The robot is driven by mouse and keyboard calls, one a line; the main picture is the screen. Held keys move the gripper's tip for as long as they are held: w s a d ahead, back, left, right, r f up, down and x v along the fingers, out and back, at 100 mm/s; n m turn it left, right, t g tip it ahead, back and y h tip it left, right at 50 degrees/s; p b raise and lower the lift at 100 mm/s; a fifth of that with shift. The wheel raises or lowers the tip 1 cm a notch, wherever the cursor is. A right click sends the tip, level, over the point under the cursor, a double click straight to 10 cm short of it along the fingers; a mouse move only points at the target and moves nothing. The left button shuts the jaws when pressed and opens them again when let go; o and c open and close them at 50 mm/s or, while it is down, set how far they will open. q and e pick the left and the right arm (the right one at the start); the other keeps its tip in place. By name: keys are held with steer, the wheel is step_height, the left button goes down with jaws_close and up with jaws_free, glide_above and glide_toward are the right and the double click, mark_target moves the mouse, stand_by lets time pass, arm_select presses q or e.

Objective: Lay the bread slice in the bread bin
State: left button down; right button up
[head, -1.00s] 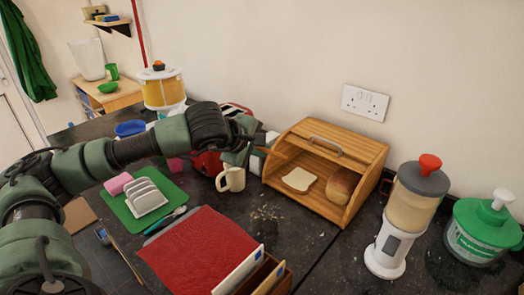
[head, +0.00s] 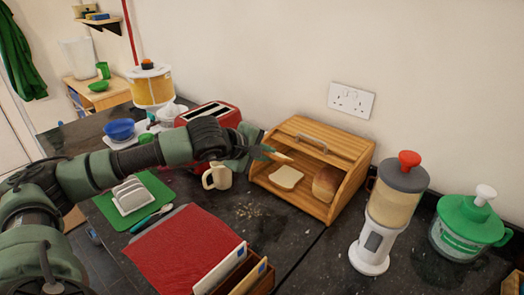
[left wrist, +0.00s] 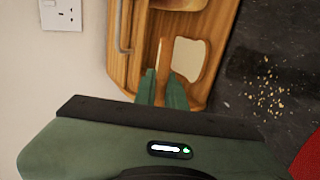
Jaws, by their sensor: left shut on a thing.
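My left gripper (head: 268,153) is shut on a bread slice (head: 281,157), seen nearly edge-on in the head view. It is at the left side of the bread bin's open front. In the left wrist view the held slice (left wrist: 163,57) stands out edge-on between the green fingertips (left wrist: 162,90). The wooden bread bin (head: 337,151) is open; another slice (head: 286,178) lies flat on its floor, left of a brown loaf (head: 327,184). I cannot tell whether the held slice touches the bin. My right gripper is not in view.
A cream mug (head: 216,177) and red toaster (head: 215,114) stand left of the bin. A dispenser (head: 390,205) and green-lidded jar (head: 467,228) stand right. A red mat (head: 185,250) and a letter holder (head: 262,280) are in front. Crumbs lie on the dark counter.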

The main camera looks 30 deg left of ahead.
arm_select(q)
steer(key=shift+w+f, duration=0.5)
steer(key=shift+f+x, duration=0.25)
steer(key=shift+x, duration=2.1)
steer(key=b+x, duration=0.3)
steer(key=x, duration=0.1)
steer(key=shift+s+f, duration=0.3)
steer(key=shift+b+x, duration=0.65)
steer(key=shift+x, duration=0.15)
steer(key=c, duration=1.4)
jaws_free()
